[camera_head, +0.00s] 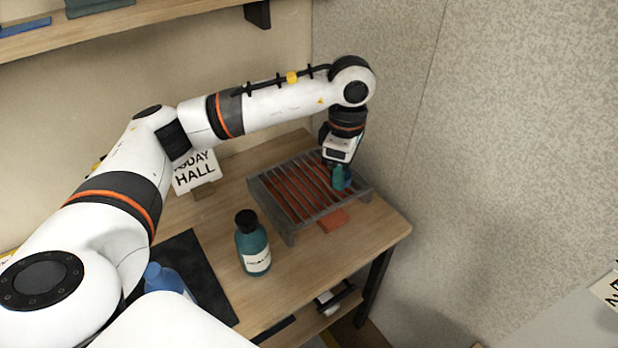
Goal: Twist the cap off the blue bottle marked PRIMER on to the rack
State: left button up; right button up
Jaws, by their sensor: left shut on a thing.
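My left gripper (338,163) reaches down over the right part of the rack (259,190), a dark grey slatted frame with red between the slats. It is shut on a small teal thing (341,180), cap-like in size, at or just above the slats; I cannot tell whether it touches them. A blue bottle (164,279) stands at the lower left, its lower part hidden behind my white arm parts; I cannot read a label on it. A teal bottle with a black cap (253,247) stands upright in front of the rack; its white label is too small to read. My right gripper is not in view.
The wooden table (300,264) has free room right of the teal bottle. A red-orange block (333,221) lies by the rack's front edge. A sign card (195,172) stands behind, left of the rack. A dark mat (196,262) lies at the left. A wall rises at the right.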

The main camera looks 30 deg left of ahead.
pick_arm(q)
jog(key=w+a+n+p, duration=0.1)
jog(key=w+a+n, duration=0.2)
jog(key=n, duration=0.7)
jog(key=n+p, duration=0.2)
jog(key=n, duration=1.3)
send_over(316, 188)
jog(key=f, duration=0.1)
notch_tip(316, 188, down, 9)
jog(key=shift+s+f+p, duration=0.15)
jog(key=shift+f+p, duration=0.05)
jog(key=shift+p, duration=0.35)
jog(key=shift+f, duration=0.35)
jog(key=shift+f, duration=0.15)
jog(key=o, duration=1.1)
